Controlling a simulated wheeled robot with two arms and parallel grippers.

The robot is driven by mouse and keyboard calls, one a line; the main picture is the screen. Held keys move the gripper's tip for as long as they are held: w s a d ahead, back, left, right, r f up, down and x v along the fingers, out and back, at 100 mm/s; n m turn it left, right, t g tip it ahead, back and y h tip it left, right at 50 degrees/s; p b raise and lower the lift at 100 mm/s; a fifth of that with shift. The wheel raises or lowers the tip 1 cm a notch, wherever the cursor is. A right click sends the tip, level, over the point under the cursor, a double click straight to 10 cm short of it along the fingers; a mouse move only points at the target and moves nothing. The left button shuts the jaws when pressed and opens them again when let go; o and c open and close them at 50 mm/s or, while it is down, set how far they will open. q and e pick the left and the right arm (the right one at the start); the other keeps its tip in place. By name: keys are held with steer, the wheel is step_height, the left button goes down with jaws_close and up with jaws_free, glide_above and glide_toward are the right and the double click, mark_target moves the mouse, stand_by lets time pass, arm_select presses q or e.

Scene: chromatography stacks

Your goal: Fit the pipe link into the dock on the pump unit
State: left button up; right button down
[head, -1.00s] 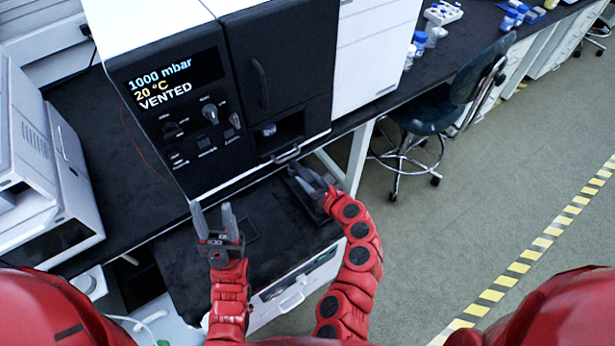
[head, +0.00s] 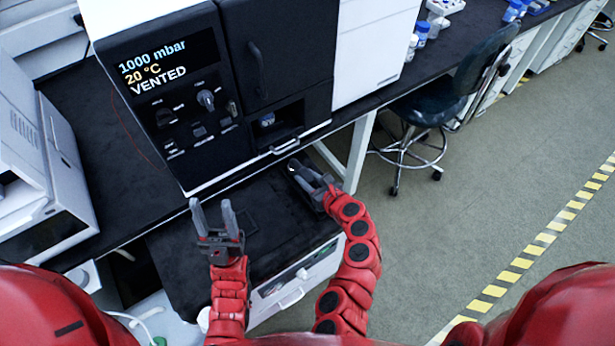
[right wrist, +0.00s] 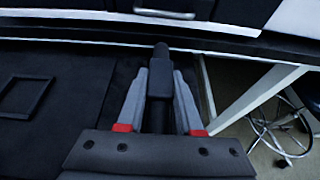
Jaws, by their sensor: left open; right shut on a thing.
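My right gripper (head: 303,173) is shut on a dark, narrow piece that I take for the pipe link (right wrist: 160,83). In the right wrist view its dark end sticks out past the fingertips, near the bench edge. The gripper is low, just in front of the bench and above the right part of a low unit's black top (head: 190,265), which may be the pump unit. A dark square frame (right wrist: 26,97), possibly the dock, lies left of the gripper on that top. My left gripper (head: 212,208) is open and empty, pointing up, left of the right one.
The instrument with the "VENTED" display (head: 160,60) stands on the black bench (head: 95,125) behind the grippers. A white bench leg (head: 355,155) stands close right of the right gripper. A chair (head: 420,105) is further right. A white instrument (head: 40,165) is at left.

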steer(key=shift+f, duration=0.35)
steer(key=shift+c, duration=2.4)
jaws_free()
steer(key=shift+s, duration=0.1)
steer(key=v, duration=1.7)
steer(key=shift+p, duration=0.4)
steer(key=shift+d, duration=0.15)
